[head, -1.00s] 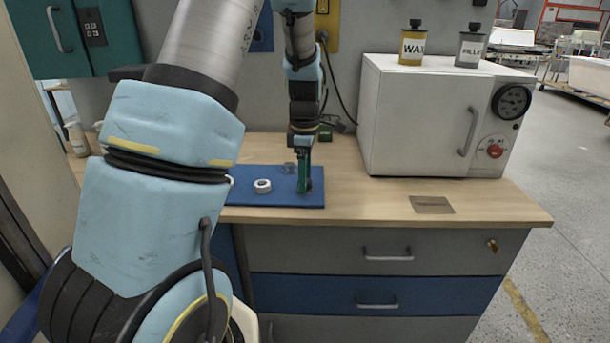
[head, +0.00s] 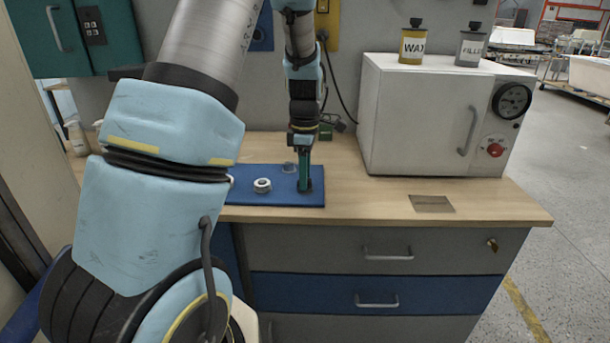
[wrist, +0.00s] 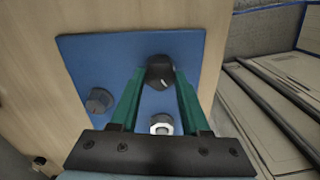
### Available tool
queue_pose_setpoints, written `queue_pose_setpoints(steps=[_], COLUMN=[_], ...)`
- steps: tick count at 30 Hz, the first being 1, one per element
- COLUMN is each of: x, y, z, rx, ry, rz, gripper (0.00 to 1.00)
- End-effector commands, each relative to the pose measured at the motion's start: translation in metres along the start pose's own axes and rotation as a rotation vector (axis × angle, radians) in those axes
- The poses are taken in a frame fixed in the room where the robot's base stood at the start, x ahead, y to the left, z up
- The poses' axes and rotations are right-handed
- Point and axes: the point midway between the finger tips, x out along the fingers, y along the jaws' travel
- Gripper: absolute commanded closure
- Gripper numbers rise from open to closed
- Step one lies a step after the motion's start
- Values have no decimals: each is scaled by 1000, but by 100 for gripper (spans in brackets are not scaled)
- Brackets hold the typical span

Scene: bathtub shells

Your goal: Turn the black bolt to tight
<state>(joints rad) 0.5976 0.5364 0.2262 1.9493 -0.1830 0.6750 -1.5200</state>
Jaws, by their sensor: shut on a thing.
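The black bolt (wrist: 160,72) has a round head with a short white mark and stands on the blue mat (wrist: 82,50). My gripper (wrist: 161,78) is shut on it, one green finger on each side in the wrist view. In the head view my gripper (head: 304,186) points straight down at the right part of the mat. There the fingers mostly hide the bolt, and only a dark bit shows at their tips. Whether the bolt is tight cannot be told.
A pale hex-shaped piece (wrist: 161,125) and a dark grey round piece (wrist: 98,100) are also on the mat. A white oven-like box (head: 415,120) stands to the right, with two labelled cans on top. The bench top between is clear apart from a flat metal plate (head: 432,204).

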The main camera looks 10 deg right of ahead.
Motion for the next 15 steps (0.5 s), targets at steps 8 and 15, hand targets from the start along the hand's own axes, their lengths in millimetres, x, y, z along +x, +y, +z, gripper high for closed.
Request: queue_pose_setpoints(steps=[8,15], x=[0,0], y=[0,0], z=[0,0], rx=[79,258], ry=[0,-2], rz=[-1,-1], gripper=[100,100])
